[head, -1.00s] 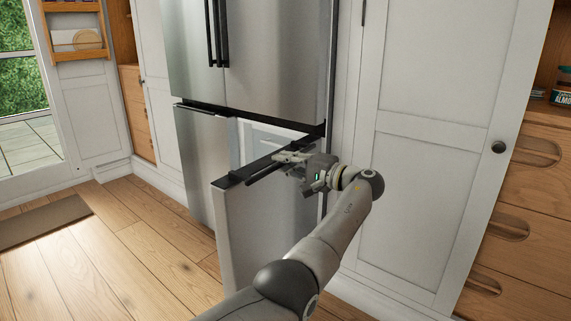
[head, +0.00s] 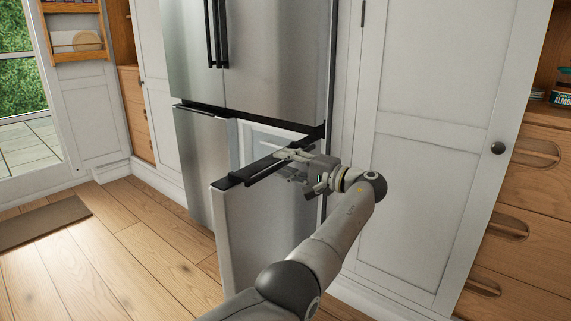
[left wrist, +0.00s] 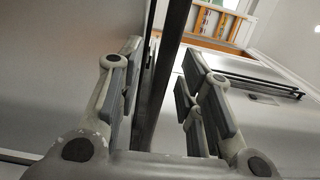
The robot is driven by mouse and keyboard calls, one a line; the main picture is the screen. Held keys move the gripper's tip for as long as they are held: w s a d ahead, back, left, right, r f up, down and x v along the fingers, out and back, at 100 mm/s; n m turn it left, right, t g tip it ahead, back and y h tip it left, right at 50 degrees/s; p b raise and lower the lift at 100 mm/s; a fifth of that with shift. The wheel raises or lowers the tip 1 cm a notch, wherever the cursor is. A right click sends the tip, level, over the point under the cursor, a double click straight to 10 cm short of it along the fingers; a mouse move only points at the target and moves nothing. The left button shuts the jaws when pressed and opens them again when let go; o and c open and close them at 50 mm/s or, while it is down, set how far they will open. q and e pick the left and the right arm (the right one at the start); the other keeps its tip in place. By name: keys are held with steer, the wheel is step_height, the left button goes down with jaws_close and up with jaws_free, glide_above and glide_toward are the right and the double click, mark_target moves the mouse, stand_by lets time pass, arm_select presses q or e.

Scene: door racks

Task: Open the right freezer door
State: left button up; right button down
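The right freezer door (head: 270,232) is the lower steel door on the right of the fridge. It stands swung outward in the head view, and part of the pale interior (head: 266,143) shows behind it. A dark handle bar (head: 246,178) runs along its top. My left gripper (head: 280,157) is at the top of this door, by the handle. In the left wrist view its two fingers are spread, with a dark bar (left wrist: 165,85) passing between them. Whether a finger touches the bar is hard to tell. My right gripper is in neither view.
The left freezer door (head: 203,160) and the upper fridge doors (head: 275,60) are shut. A white cupboard door (head: 425,150) stands close on the right, with wooden drawers (head: 525,215) beyond it.

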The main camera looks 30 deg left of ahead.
arm_select(q)
steer(key=s+d, duration=0.1)
steer(key=d, duration=1)
steer(key=shift+s+d, duration=0.15)
steer(key=shift+d, duration=0.05)
steer(key=shift+f, duration=0.1)
